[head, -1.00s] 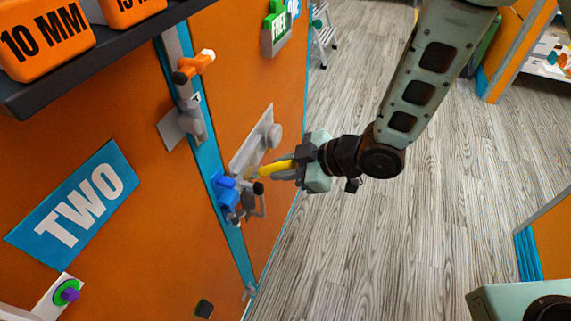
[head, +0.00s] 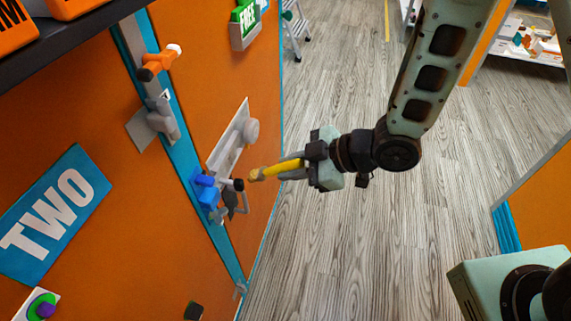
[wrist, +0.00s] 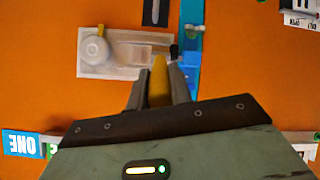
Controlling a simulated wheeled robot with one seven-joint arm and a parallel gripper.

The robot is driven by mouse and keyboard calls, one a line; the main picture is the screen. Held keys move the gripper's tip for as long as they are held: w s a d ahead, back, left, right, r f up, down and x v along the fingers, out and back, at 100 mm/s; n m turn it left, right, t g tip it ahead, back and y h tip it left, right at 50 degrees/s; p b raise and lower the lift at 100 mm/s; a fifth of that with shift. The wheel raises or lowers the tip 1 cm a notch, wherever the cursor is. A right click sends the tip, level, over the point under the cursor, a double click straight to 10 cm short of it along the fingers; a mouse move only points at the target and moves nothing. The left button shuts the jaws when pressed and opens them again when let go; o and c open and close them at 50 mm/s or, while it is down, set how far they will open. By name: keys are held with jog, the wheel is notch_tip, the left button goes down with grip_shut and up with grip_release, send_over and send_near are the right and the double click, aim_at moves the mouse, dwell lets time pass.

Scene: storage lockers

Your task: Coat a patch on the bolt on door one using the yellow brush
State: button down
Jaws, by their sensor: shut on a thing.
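My gripper (head: 290,168) is shut on the yellow brush (head: 275,168), whose tip points left toward door one (head: 268,70), the orange door at right. In the wrist view the brush (wrist: 158,85) stands between the fingers. The bolt appears to be the rod with a black end (head: 238,184) by the blue latch piece (head: 207,192); the black end also shows in the wrist view (wrist: 173,52). The brush tip is just right of the black end in the head view, with a small gap. I cannot see any coated patch clearly.
A grey plate (head: 222,150) with a round knob (head: 251,131) is on door one, close to the brush. An orange-handled latch (head: 158,63) is higher up. The floor (head: 330,250) is clear.

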jog(key=shift+d, duration=0.1)
jog(key=d, duration=0.1)
jog(key=s+d, duration=0.1)
jog(key=shift+d, duration=0.3)
jog(key=shift+r, duration=0.15)
dwell(1.5)
